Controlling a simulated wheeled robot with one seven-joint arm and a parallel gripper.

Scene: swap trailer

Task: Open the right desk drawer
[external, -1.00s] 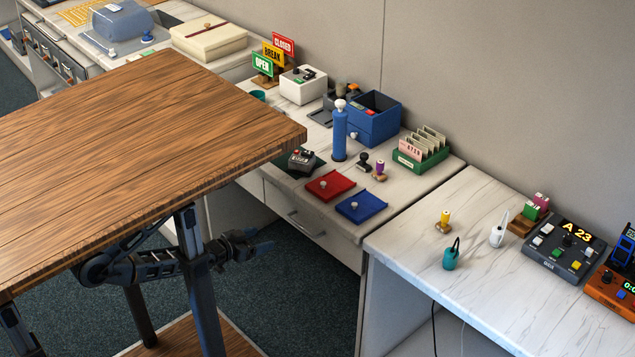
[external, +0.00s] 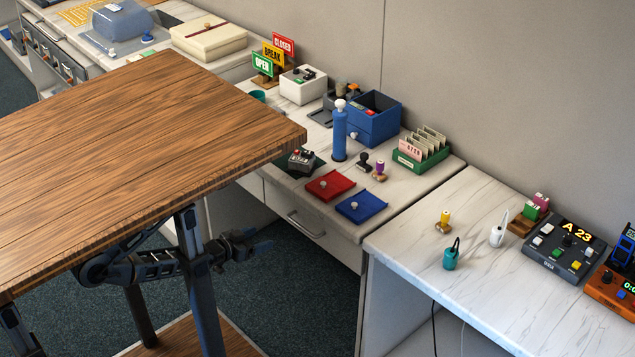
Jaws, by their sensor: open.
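The desk drawer (external: 338,247) with a silver bar handle (external: 305,225) is under the front edge of the pale desk, at its right end. Its front looks flush with the desk, so it appears closed. My gripper (external: 266,245) is dark and small in this view, in front of the desk and a little left of and below the handle. It is open, with nothing seen between its fingers. It appears apart from the handle; the exact gap is hard to judge. The wooden tabletop hides part of my arm and the left part of the desk front.
A large wooden tabletop (external: 140,150) on dark legs fills the left foreground. The desk holds a red pad (external: 330,185), a blue pad (external: 361,207) and a blue bin (external: 373,122). A lower side table (external: 500,285) adjoins at right. Carpet below the handle is clear.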

